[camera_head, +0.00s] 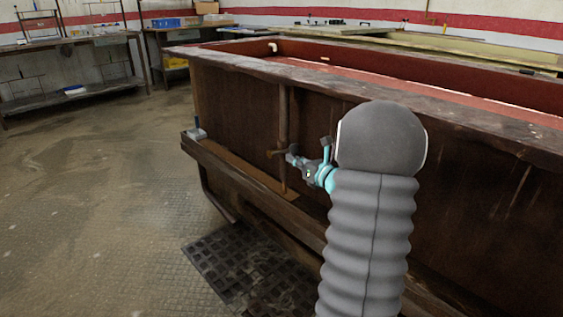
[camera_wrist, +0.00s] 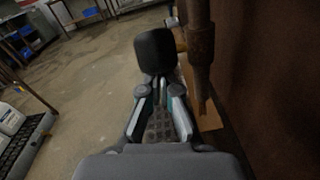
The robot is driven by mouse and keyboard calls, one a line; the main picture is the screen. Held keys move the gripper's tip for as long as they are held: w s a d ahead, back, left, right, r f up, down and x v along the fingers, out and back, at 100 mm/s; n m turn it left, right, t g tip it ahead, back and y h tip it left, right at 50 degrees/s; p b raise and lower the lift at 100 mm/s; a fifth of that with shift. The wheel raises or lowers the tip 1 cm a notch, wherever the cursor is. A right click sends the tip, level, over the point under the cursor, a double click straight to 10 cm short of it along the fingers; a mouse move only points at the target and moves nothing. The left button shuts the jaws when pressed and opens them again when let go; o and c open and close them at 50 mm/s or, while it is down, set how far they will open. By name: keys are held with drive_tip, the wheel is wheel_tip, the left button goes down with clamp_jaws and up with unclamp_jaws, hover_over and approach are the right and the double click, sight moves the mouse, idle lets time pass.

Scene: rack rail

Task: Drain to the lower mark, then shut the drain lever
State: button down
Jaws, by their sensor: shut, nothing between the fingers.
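A large rusty brown tank (camera_head: 235,100) with a red interior stands across the middle and right of the head view. A vertical rusty pipe (camera_head: 283,115) runs down its near side. A short brownish lever-like part (camera_head: 275,153) sticks out of this pipe. My gripper (camera_head: 291,157) is shut and empty close beside that part; I cannot tell whether they touch. The liquid level and a lower mark cannot be made out.
A ledge (camera_head: 225,162) runs along the tank's side, with a small grey-white object (camera_head: 196,133) at its far end. A dark grate (camera_head: 240,262) lies on the floor below. Shelving (camera_head: 70,95) stands at the back left. The floor (camera_head: 100,200) at left is open.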

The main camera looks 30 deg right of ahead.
sight(288, 150)
drive_tip(key=shift+w+r, duration=0.3)
drive_tip(key=shift+r, duration=0.55)
drive_tip(key=shift+w+a+r, duration=0.1)
drive_tip(key=shift+w+r, duration=0.3)
drive_tip(key=shift+r, duration=0.2)
drive_tip(key=shift+w+a+r, duration=0.1)
drive_tip(key=shift+w+r, duration=0.25)
drive_tip(key=shift+r, duration=0.25)
